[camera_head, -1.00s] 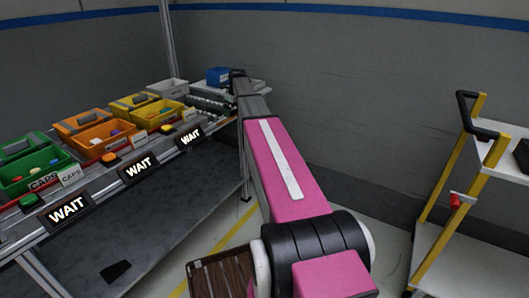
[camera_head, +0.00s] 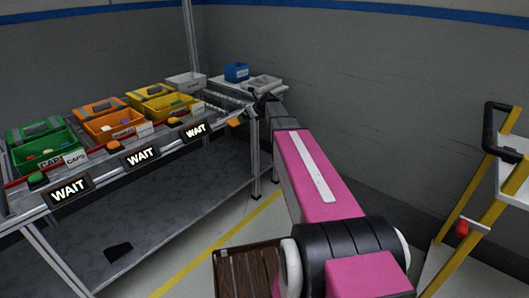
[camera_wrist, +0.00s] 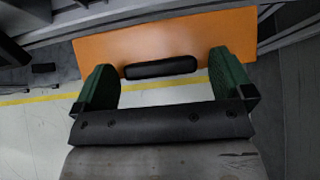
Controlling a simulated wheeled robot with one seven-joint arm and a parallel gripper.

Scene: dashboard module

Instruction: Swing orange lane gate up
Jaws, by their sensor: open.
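The orange lane gate (camera_wrist: 190,40) is a flat orange panel with a black bar handle (camera_wrist: 161,67) along its near edge in the wrist view. In the head view a small part of the orange gate (camera_head: 236,121) shows at the right end of the bench, left of my gripper (camera_head: 262,99). In the wrist view my gripper (camera_wrist: 164,70) is open. Its two green fingers stand wide apart, one beyond each end of the handle. I cannot tell whether they touch the panel.
Green, orange and yellow bins stand on the bench (camera_head: 190,178) at the left, behind several black WAIT signs (camera_head: 141,156). A blue bin (camera_head: 236,72) is at the back. Floor between bench and cart is partly clear.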

